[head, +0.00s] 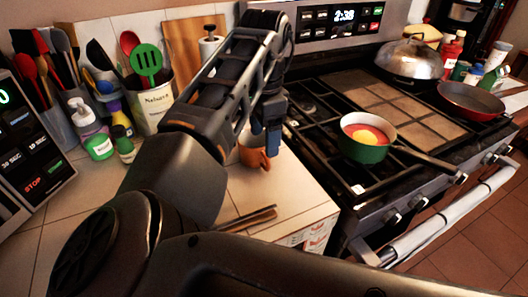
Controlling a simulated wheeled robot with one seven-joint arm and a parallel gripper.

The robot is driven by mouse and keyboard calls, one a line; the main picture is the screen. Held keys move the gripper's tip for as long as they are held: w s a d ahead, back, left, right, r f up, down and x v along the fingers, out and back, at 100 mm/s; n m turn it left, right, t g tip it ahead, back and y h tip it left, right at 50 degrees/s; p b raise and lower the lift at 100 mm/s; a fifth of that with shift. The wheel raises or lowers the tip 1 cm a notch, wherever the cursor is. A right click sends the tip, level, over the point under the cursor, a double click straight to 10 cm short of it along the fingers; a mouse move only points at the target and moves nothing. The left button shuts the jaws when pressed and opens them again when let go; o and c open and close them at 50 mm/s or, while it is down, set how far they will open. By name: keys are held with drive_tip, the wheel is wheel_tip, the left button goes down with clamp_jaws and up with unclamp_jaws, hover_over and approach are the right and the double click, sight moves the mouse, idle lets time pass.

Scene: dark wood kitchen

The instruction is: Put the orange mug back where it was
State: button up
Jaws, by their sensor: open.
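The orange mug (254,157) stands on the light tiled counter (290,190), left of the stove and close behind the counter's front part. My arm hides its left and upper parts. My gripper (268,143) points down right at the mug, overlapping its upper right side in the head view. The gripper is open. One dark finger shows beside the mug; the other is hidden. I cannot tell whether the fingers touch the mug.
Wooden sticks (247,218) lie in front of the mug. The stove (345,100) is to the right, with a green pot (366,150) on it. Utensil holders, bottles and a cutting board (186,50) stand behind left. Bare counter lies right of the mug.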

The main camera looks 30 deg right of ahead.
drive_tip(key=shift+r, duration=2.25)
drive_tip(key=shift+f, duration=0.1)
